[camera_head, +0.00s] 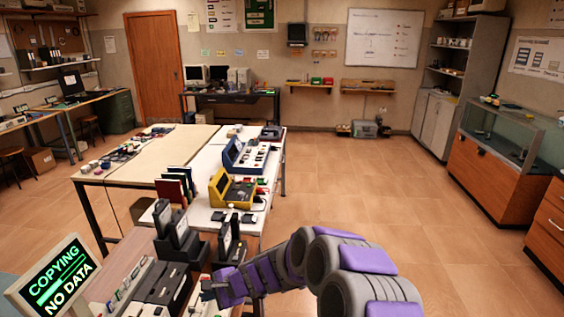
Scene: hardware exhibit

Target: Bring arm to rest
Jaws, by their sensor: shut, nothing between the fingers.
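My arm (330,268), grey with purple pads, comes in from the lower right and reaches left across the near end of the table. My gripper (207,288) is at its far end, small and dark in this view. It is shut and empty. It is over or beside the near part of the table, close to dark upright devices; I cannot tell whether it touches anything.
A long table holds a yellow device (232,189), a blue device (246,155) and dark upright units (178,238). A screen (58,280) reading "COPYING NO DATA" stands lower left. A glass display case (505,150) is at right. The tiled floor (370,190) between is clear.

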